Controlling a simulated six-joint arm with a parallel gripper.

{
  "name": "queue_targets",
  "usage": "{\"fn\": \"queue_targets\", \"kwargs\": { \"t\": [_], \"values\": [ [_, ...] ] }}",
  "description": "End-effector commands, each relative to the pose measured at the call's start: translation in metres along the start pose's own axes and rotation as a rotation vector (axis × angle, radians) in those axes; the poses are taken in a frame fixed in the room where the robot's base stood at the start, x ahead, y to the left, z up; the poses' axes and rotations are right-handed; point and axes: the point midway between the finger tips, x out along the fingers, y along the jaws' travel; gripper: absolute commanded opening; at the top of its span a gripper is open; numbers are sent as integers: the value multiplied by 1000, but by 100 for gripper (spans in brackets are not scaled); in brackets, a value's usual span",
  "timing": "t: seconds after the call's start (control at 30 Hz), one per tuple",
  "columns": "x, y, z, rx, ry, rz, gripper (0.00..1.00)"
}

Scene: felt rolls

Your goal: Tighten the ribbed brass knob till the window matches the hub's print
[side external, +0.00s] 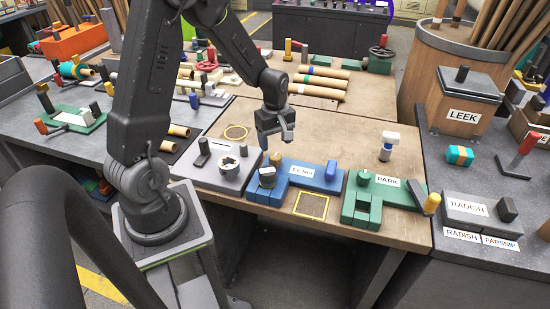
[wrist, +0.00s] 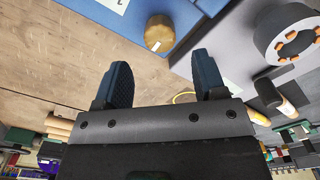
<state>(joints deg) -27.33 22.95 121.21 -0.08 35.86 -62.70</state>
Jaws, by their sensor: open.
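A brass knob (wrist: 158,33) with a white mark on its side shows in the wrist view, at the edge of a blue fixture (wrist: 100,15). In the side external view a small brass knob (side external: 275,158) stands at the back left corner of the blue fixture (side external: 325,180), which bears a white label (side external: 303,169). My gripper (side external: 282,143) is open and empty above and behind this corner. In the wrist view the knob lies beyond and between the open fingers (wrist: 163,72), apart from them. Ribs, the window and readable hub print cannot be made out.
A grey plate with a ring-shaped part (side external: 231,162) lies left of the blue fixture. A green fixture labelled PARK (side external: 385,181) stands right of it. A yellow square outline (side external: 311,206) marks the front of the table. The wood behind my gripper is mostly clear.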

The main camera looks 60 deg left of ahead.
Motion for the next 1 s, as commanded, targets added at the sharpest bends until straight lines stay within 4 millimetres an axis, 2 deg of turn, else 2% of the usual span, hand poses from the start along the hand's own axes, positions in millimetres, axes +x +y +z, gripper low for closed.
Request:
{"fn": "queue_targets", "kwargs": {
  "t": [0.03, 0.2, 0.4, 0.77, 1.0],
  "values": [
    [12, -1, 1, 1, -3, -6, 64],
    [43, -1, 1, 1, -3, -5, 64],
    [64, 0, 1, 2, -2, -2, 64],
    [69, 0, 0, 2, 0, 1, 64],
    [69, 0, 0, 2, 0, 1, 43]
  ]
}}
